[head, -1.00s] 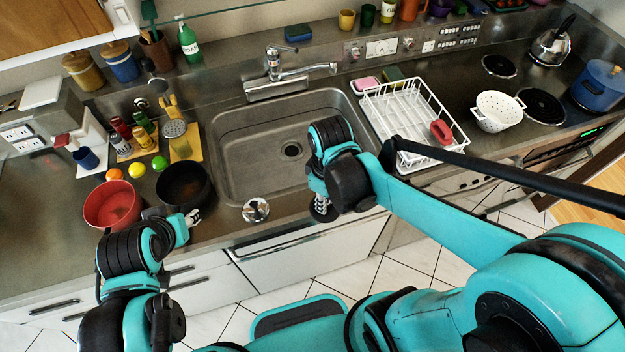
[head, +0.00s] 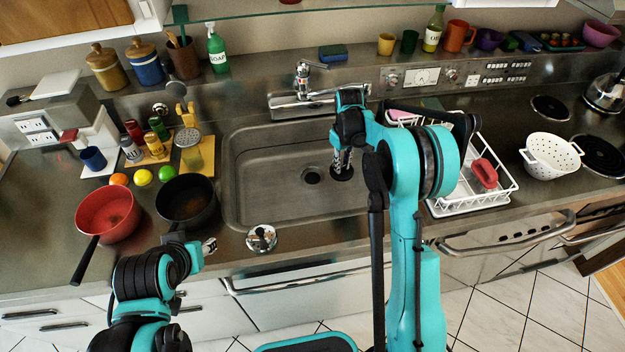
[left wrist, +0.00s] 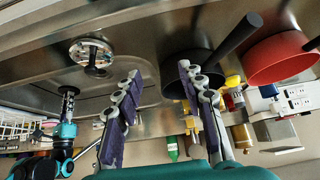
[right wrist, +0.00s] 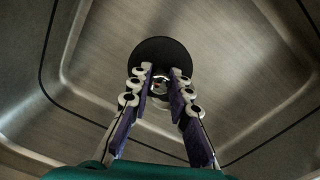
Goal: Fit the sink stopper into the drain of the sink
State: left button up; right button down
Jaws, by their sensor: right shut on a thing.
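The sink stopper, a black disc (head: 342,174), hangs from my right gripper (head: 343,158) inside the sink. In the right wrist view the fingers (right wrist: 158,88) are shut on its small knob, and the disc (right wrist: 160,50) shows beyond the fingertips. The drain (head: 311,174) is a dark round hole in the sink floor (head: 270,190), just left of the stopper in the head view. The stopper appears above the floor; the exact gap cannot be told. The right wrist view does not show the drain. My left gripper (head: 207,246) is open and empty by the front counter edge, its fingers (left wrist: 158,88) spread.
A metal strainer with a black knob (head: 261,238) sits on the counter in front of the sink. A black pot (head: 187,203) and red pan (head: 108,214) stand left. The faucet (head: 305,85) is behind the sink; a white dish rack (head: 458,207) stands right.

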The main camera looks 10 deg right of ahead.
pick_arm(q)
notch_tip(320, 180, down, 4)
jog(key=b, duration=0.3)
jog(key=shift+r, duration=0.15)
pick_arm(e)
jog(key=w+a+f, duration=0.3)
jog(key=w+a, duration=0.1)
jog(key=w+a+f, duration=0.4)
jog(key=shift+w+f, duration=0.1)
jog(key=shift+w, duration=0.05)
pick_arm(q)
jog(key=shift+f+b, duration=0.85)
jog(key=shift+b, duration=0.25)
pick_arm(e)
jog(key=shift+a+f, duration=0.1)
jog(key=shift+f, duration=1.9)
pick_arm(q)
jog(key=shift+f, duration=0.15)
pick_arm(e)
jog(key=shift+f, duration=0.2)
jog(key=c, duration=1.4)
grip_release()
jog(key=shift+r, duration=0.2)
